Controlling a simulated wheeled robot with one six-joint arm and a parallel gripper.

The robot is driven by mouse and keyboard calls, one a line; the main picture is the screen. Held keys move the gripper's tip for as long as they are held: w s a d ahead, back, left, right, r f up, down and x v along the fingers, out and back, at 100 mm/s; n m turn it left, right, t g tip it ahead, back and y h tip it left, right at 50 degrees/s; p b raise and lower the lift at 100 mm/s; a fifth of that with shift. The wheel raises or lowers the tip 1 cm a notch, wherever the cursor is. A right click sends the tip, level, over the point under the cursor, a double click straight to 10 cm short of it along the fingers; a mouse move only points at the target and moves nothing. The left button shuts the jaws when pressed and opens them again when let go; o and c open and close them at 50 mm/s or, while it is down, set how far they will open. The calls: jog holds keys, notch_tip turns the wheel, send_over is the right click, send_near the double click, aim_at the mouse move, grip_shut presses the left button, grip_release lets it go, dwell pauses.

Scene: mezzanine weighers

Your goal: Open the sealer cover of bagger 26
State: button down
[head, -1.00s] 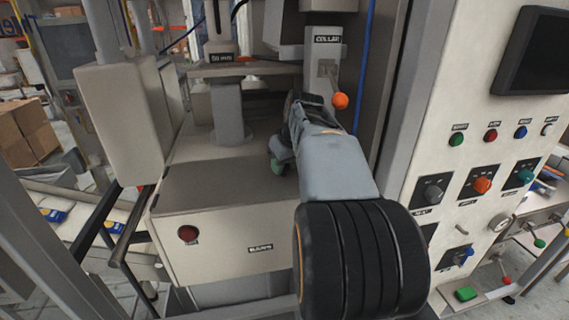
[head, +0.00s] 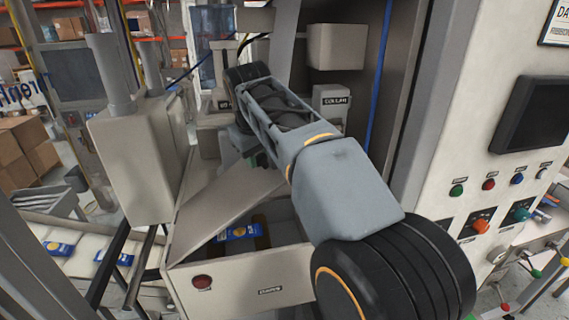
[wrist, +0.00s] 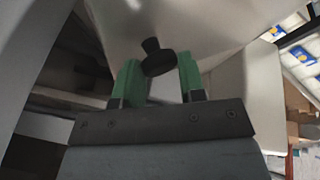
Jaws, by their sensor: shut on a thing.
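The sealer cover (head: 222,206) is a grey-beige lid on the low box (head: 238,287) in the head view. It stands tilted up, and the box's inside shows below it. In the wrist view a dark knob (wrist: 157,62) on the pale cover (wrist: 185,25) sits between the two green fingers of my gripper (wrist: 160,80). My gripper is shut on this knob. In the head view only some green of my gripper (head: 238,143) shows; my arm hides the rest. The lettering on the box front is too small to read surely.
A blue-and-yellow packet (head: 238,231) lies inside the box. A grey cabinet (head: 133,150) stands close on the left. A control panel (head: 480,190) with buttons and knobs stands on the right. A unit labelled like "COLLAR" (head: 331,102) stands behind my arm.

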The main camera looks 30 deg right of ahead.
jog(key=w+a+r, duration=0.2)
jog(key=a+r, duration=0.2)
jog(key=a, duration=0.3)
jog(key=w+a+r+h, duration=0.1)
jog(key=w+a+r, duration=0.1)
jog(key=a+r, duration=0.2)
jog(key=a, duration=0.3)
jog(key=shift+a+g, duration=0.15)
jog(key=shift+g, duration=0.15)
jog(key=shift+w, duration=0.1)
jog(key=c, duration=1.2)
grip_release()
jog(key=shift+o, duration=1.3)
jog(key=shift+a, duration=0.5)
jog(key=shift+o, duration=1.1)
jog(key=shift+d, duration=0.1)
jog(key=shift+d, duration=0.1)
jog(key=shift+r, duration=0.15)
